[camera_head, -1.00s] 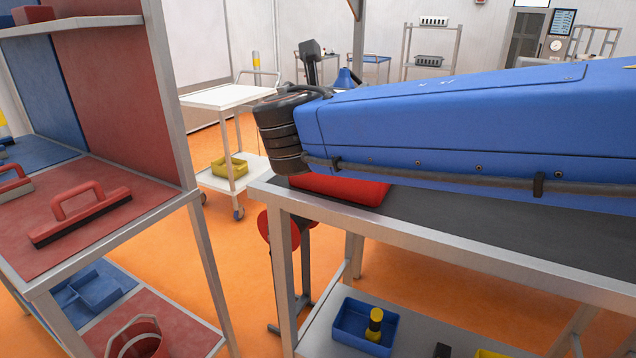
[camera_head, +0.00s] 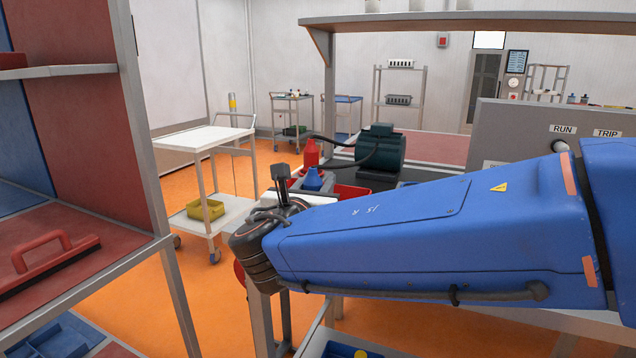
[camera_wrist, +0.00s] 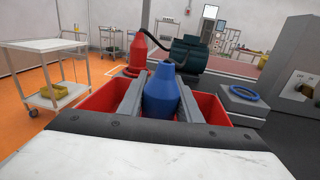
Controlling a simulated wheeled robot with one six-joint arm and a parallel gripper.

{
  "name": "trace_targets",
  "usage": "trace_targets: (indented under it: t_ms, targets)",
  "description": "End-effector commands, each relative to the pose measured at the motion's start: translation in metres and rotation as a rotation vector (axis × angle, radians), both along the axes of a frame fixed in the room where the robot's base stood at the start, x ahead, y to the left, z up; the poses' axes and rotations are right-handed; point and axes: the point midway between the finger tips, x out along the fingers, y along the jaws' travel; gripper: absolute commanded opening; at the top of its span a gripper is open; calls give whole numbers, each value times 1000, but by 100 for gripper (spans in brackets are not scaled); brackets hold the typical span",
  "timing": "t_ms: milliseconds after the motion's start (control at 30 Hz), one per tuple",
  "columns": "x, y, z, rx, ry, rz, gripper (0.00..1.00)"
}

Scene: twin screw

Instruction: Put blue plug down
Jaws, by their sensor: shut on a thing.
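The blue plug (camera_wrist: 162,94) is upright in the middle of the wrist view, between the two grey fingers of my gripper (camera_wrist: 163,86), which is shut on it. In the head view, the blue plug (camera_head: 313,181) shows just past my wrist, with its lower part hidden by my arm. My gripper (camera_head: 284,180) is partly hidden there. The blue plug is in front of red bin walls (camera_wrist: 95,100); I cannot tell whether its base touches anything.
A red plug (camera_wrist: 138,52) stands behind the blue one. A dark green motor (camera_wrist: 187,54) with a black cable is behind to the right. A blue ring (camera_wrist: 245,93) lies on a grey block at right. A grey control box (camera_head: 510,125) stands right on the bench.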

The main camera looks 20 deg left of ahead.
Motion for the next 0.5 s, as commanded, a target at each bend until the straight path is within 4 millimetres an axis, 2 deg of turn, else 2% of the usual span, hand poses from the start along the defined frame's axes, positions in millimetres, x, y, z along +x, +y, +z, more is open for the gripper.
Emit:
trace_targets:
  t_ms: [500]
  targets:
    - [0, 0, -7, -1, -1, 0, 0]
